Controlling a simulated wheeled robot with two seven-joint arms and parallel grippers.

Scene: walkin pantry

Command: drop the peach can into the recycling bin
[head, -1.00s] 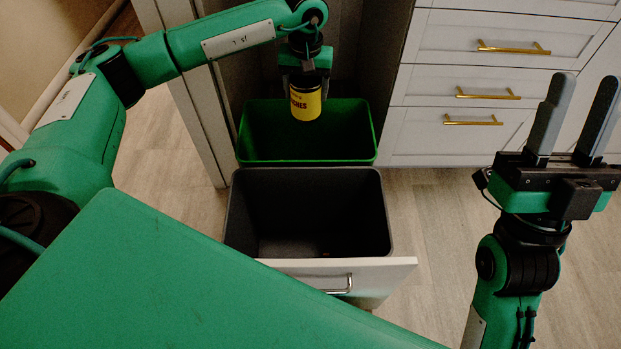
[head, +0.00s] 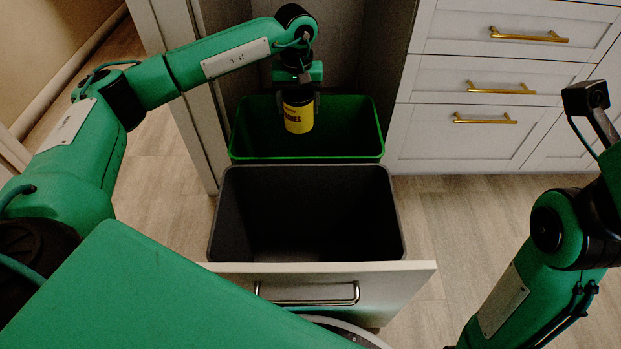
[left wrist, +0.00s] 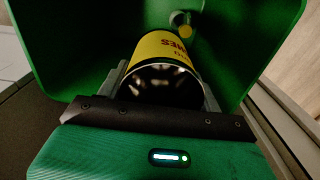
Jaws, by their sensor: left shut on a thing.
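The peach can (head: 298,117), yellow with a dark rim, is held by my left gripper (head: 299,98) over the green bin (head: 350,125). The gripper is shut on the can. In the left wrist view the can (left wrist: 163,82) sits between the fingers, its shiny end facing the camera, with the green bin's walls (left wrist: 85,45) around it. I cannot tell how far the can is below the rim. My right arm is at the right edge of the head view; its fingers are out of the picture.
A dark grey bin (head: 390,215) stands in front of the green one in the pulled-out drawer (head: 400,285); it looks empty. A small object (left wrist: 180,22) shows inside the green bin. White drawers (head: 480,90) stand to the right. A cabinet side panel (head: 190,110) is close on the left.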

